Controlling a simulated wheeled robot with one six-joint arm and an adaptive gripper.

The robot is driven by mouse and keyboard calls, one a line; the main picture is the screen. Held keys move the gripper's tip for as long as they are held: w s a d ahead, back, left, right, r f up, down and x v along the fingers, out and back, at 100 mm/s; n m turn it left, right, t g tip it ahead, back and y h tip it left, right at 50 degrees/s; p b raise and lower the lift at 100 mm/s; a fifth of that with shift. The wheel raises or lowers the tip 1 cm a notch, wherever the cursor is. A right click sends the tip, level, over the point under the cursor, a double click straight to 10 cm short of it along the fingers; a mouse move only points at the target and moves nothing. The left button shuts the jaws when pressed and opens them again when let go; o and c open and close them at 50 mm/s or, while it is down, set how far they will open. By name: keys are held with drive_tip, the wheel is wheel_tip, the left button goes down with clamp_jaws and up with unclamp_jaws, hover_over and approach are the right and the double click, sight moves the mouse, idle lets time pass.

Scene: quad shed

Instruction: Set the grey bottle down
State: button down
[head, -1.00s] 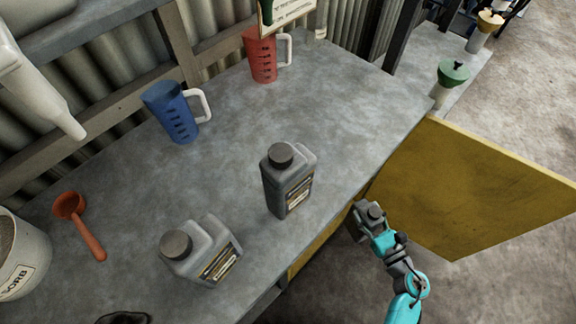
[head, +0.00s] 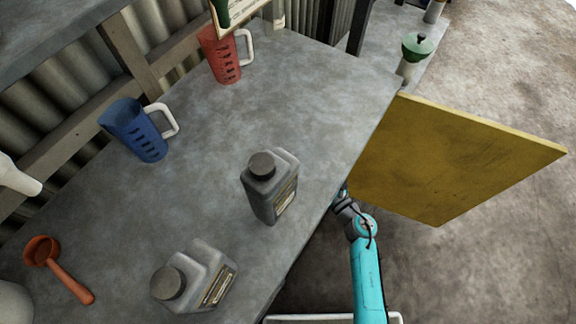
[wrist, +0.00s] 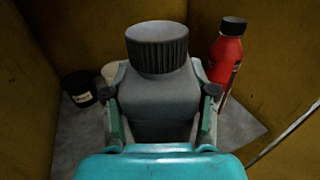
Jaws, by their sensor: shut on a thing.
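A grey bottle (wrist: 157,50) with a ribbed dark cap stands upright between the fingers of my gripper (wrist: 166,98) in the wrist view. The gripper is shut on its body, with one finger on each side. The bottle is inside a yellow-walled cupboard, above or on a grey floor (wrist: 240,128). Its base is hidden, so I cannot tell whether it touches. In the head view my arm reaches under the bench's front edge, and the gripper and held bottle are hidden there. Two other grey bottles, one upright (head: 270,190) and one nearer (head: 200,278), are on the bench top.
In the cupboard, a red bottle (wrist: 227,62) stands to the right, and a black tub (wrist: 79,88) to the left. The yellow door (head: 450,160) is open beside my arm. The bench (head: 225,120) holds a blue jug (head: 140,130), a red jug (head: 221,55) and an orange scoop (head: 60,268).

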drive_tip(key=w+a, duration=0.5)
drive_tip(key=a, duration=0.3)
wheel_tip(320, 180, down, 7)
drive_tip(key=shift+w, duration=0.15)
idle(0.3)
drive_tip(key=shift+d, duration=0.1)
drive_tip(key=shift+c, duration=1.6)
unclamp_jaws()
drive_tip(key=shift+f, duration=0.1)
